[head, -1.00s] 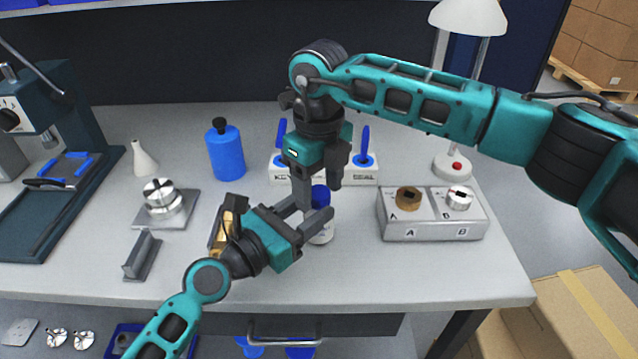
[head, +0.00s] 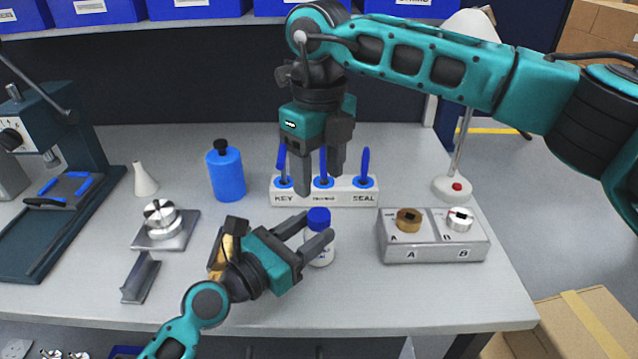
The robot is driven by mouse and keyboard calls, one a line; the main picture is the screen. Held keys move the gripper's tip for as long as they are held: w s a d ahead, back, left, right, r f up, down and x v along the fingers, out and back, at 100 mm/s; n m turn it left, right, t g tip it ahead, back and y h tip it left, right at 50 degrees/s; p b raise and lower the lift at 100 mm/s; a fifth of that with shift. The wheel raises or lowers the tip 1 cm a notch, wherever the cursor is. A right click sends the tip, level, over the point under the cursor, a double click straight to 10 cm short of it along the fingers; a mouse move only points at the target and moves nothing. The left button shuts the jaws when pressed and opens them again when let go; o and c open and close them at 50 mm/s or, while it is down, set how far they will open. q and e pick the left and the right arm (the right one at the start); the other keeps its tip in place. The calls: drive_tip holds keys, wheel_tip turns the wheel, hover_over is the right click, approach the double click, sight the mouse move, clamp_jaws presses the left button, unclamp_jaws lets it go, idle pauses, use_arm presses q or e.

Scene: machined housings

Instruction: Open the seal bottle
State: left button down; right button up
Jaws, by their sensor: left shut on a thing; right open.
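A small white bottle (head: 322,255) with a blue cap (head: 319,218) stands upright near the middle of the bench. The cap sits on the bottle. Its label is too small to read. My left gripper (head: 318,234) is shut on the bottle from the lower left, one finger on each side, below the cap. My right gripper (head: 320,184) points down from above, open and empty, its fingertips a little above the cap and apart from it in the picture.
A white rack (head: 325,198) marked KEY and SEAL holds blue-handled tools behind the bottle. A grey box (head: 433,254) marked A and B stands right. A blue bottle (head: 227,175), a white cone (head: 144,180) and a metal fixture (head: 163,225) stand left. The front right bench is clear.

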sight(319, 214)
use_arm(q)
drive_tip(key=shift+s+f, duration=0.1)
drive_tip(key=shift+f, duration=0.35)
use_arm(e)
drive_tip(key=shift+f, duration=3.85)
drive_tip(key=c, duration=1.1)
drive_tip(key=o, duration=1.2)
drive_tip(key=shift+r, duration=2.3)
use_arm(q)
drive_tip(key=c, duration=0.8)
unclamp_jaws()
drive_tip(key=shift+c, duration=0.2)
drive_tip(key=o, duration=0.4)
drive_tip(key=shift+r, duration=0.3)
